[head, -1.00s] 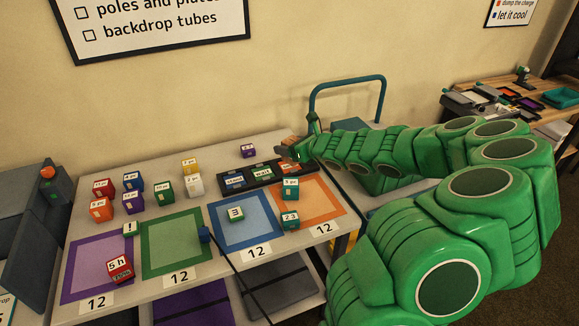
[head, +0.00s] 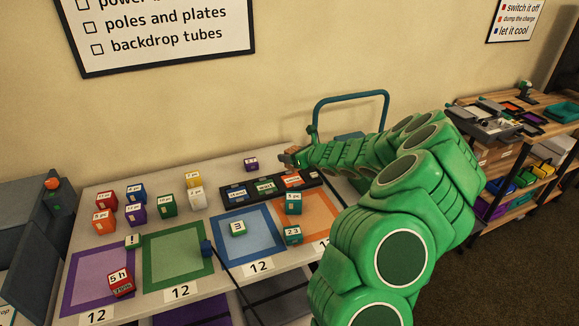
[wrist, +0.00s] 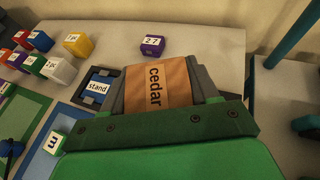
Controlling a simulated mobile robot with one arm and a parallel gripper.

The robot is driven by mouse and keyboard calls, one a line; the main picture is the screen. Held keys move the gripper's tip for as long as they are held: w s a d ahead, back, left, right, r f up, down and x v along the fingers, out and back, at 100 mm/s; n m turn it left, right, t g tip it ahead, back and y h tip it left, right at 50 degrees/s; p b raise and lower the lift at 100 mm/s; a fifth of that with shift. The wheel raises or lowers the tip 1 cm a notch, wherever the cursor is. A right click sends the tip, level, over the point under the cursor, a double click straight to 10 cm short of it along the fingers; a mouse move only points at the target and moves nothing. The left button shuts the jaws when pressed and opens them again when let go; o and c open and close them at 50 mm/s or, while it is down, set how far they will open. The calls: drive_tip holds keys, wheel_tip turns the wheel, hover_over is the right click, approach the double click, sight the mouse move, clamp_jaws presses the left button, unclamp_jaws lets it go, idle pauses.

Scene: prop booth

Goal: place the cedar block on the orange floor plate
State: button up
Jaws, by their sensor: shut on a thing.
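The cedar block (wrist: 155,84) is orange-brown with a "cedar" label and sits between the jaws of my gripper (wrist: 160,92) in the wrist view. In the head view, my gripper (head: 292,158) is shut on it above the back of the table, behind the black tray. The orange floor plate (head: 314,203) is a square with an orange border at the right end of the table. My arm covers its right part. A teal "5 pc" block (head: 293,204) stands at its left edge, and a teal "23" block (head: 292,235) stands near its front left corner.
The black tray (head: 224,201) holds blue, green and orange labelled pieces. Blue (head: 262,240), green (head: 165,278) and purple (head: 82,295) plates lie to the left. Several small labelled cubes stand behind them. A teal-railed cart (head: 386,97) stands at the back right.

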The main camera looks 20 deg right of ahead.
drive_tip(key=shift+w+d+f, duration=0.25)
drive_tip(key=shift+w+f, duration=0.75)
drive_tip(key=shift+f, duration=0.25)
drive_tip(key=shift+w+d+f, duration=0.25)
drive_tip(key=shift+w+f, duration=0.75)
drive_tip(key=shift+f, duration=1.7)
drive_tip(key=shift+f, duration=0.3)
drive_tip(key=o, duration=1.1)
drive_tip(key=shift+r, duration=0.1)
drive_tip(key=shift+r, duration=0.2)
drive_tip(key=shift+v, duration=6)
